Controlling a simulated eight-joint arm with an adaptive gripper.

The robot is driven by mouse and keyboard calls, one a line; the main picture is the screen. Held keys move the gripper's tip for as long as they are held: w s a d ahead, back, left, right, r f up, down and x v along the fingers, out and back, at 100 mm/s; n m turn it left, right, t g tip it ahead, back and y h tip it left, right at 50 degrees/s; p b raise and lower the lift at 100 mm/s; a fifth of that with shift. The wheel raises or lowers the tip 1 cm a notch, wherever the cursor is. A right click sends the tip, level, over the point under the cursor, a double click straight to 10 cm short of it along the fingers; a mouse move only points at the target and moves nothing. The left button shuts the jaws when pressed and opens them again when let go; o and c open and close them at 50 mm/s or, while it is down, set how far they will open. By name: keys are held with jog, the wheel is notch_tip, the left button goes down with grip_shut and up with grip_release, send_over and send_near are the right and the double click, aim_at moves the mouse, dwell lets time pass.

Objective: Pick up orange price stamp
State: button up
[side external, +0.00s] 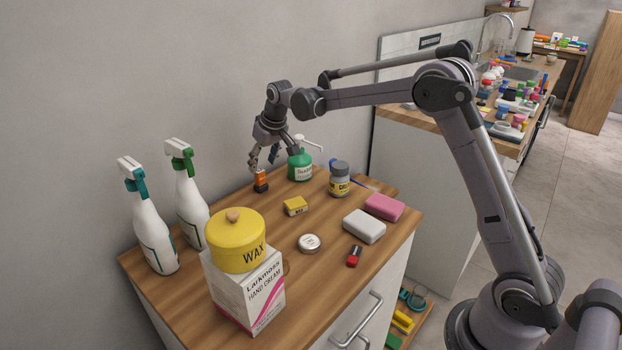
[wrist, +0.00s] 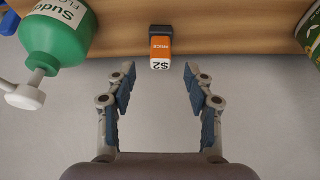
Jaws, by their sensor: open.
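The orange price stamp (side external: 261,177) stands on the wooden counter near its back edge, with a black base and an orange upper part. In the wrist view the stamp (wrist: 160,48) is centred, with orange sides, a white end marked "$2" and a dark base. My gripper (side external: 264,160) is open above and beside the stamp in the side external view. In the wrist view the two blue-padded fingers of my gripper (wrist: 160,78) are spread wide, and the stamp lies just beyond the tips, between their lines. Nothing is between the fingers.
A green pump bottle (side external: 300,166) stands close to the right of the stamp; in the wrist view it (wrist: 62,35) is at upper left. A yellow box (side external: 295,206) lies in front. Spray bottles (side external: 187,187) stand left, and a wax tin (side external: 236,240) sits on a hand cream box (side external: 246,290).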

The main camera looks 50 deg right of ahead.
aim_at(260, 170)
jog(key=shift+x, duration=2.85)
jog(key=shift+w, duration=0.1)
jog(key=shift+c, duration=0.3)
grip_shut()
